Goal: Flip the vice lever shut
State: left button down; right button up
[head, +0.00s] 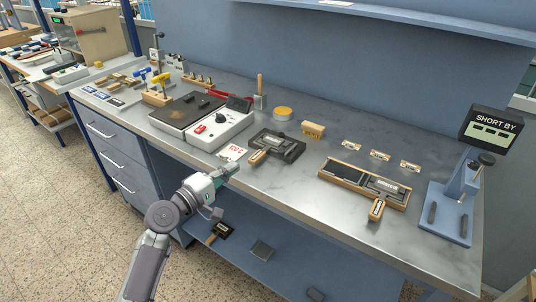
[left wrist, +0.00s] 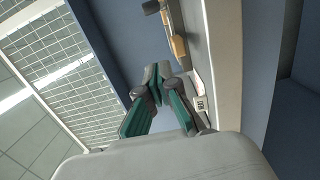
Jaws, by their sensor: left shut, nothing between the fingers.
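My left gripper (head: 231,168) is at the front edge of the grey bench top, shut and empty. In the left wrist view its green-sided fingers (left wrist: 157,76) meet at the tips with nothing between them. A dark metal holder (head: 281,143) with a short wooden handle (head: 258,157) lies on the bench, beyond and to the right of the gripper and apart from it. It looks like the vice, but I cannot make out its lever or how that stands. A wooden handle (left wrist: 178,47) also shows in the left wrist view, beyond the fingertips. My right gripper is not in view.
A white card with red digits (head: 233,152) lies just behind the gripper. A hot plate with a control box (head: 220,130) stands to the left. A wooden tray (head: 333,177) and a blue gauge stand (head: 452,205) are at right. An open shelf (head: 285,262) runs below.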

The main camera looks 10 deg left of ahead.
aim_at(254, 157)
pick_arm(q)
jog(key=shift+w+r, duration=0.1)
jog(key=p+x, duration=0.1)
jog(key=x, duration=0.8)
jog(key=shift+w+d, duration=0.1)
jog(key=shift+w, duration=0.1)
jog(key=d+p, duration=0.1)
jog(key=d, duration=0.2)
jog(key=shift+d+p, duration=0.1)
jog(key=shift+p, duration=0.25)
jog(key=shift+s+d, duration=0.25)
jog(key=shift+d, duration=0.2)
jog(key=shift+w, duration=0.1)
